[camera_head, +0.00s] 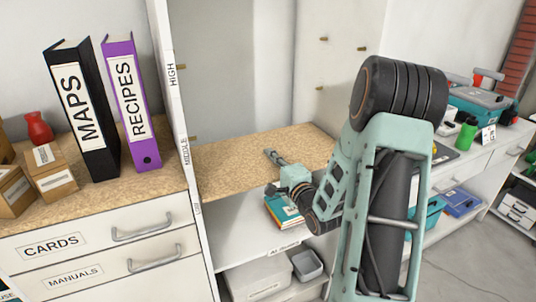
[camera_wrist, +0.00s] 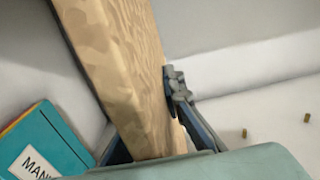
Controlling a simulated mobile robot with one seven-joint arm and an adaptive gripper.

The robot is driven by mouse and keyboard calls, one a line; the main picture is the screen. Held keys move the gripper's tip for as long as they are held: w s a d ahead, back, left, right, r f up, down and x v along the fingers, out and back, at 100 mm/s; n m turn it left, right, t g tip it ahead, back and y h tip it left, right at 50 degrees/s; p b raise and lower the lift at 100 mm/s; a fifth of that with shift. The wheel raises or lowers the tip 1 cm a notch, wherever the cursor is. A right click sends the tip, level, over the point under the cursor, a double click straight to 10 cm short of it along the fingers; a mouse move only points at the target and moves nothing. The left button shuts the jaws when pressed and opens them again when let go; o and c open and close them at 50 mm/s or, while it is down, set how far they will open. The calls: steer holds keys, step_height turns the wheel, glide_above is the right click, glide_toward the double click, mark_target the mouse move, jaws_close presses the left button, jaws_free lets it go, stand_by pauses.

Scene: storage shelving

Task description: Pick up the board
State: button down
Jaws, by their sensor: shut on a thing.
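The board (camera_head: 235,163) is a speckled tan chipboard panel lying across the inside of the white shelving unit, above a lower white shelf. In the wrist view the board (camera_wrist: 125,70) runs edge-on up the picture between my fingers. My gripper (camera_head: 275,166) is at the board's near right part, with one finger seen above it. In the wrist view my gripper (camera_wrist: 150,118) is shut on the board. The lower finger is mostly hidden behind the board. Whether the board rests on its supports cannot be told.
A teal book (camera_wrist: 45,145) lies on the shelf under the board, close to my gripper. Grey bins (camera_head: 306,264) stand lower down. The unit's left upright (camera_head: 178,100) reads HIGH and MIDDLE. Pegs (camera_head: 362,49) stick out of the walls. Binders (camera_head: 80,110) stand on the left counter.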

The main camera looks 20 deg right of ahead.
steer(key=shift+r, duration=0.25)
step_height(320, 180, up, 3)
steer(key=shift+f+p, duration=0.15)
steer(key=shift+p, duration=1.1)
steer(key=shift+r+p, duration=0.4)
steer(key=shift+r, duration=0.1)
steer(key=s+p, duration=0.3)
steer(key=s, duration=0.9)
steer(key=shift+d, duration=0.35)
steer(key=s+p, duration=0.1)
steer(key=p, duration=0.2)
steer(key=shift+f, duration=0.1)
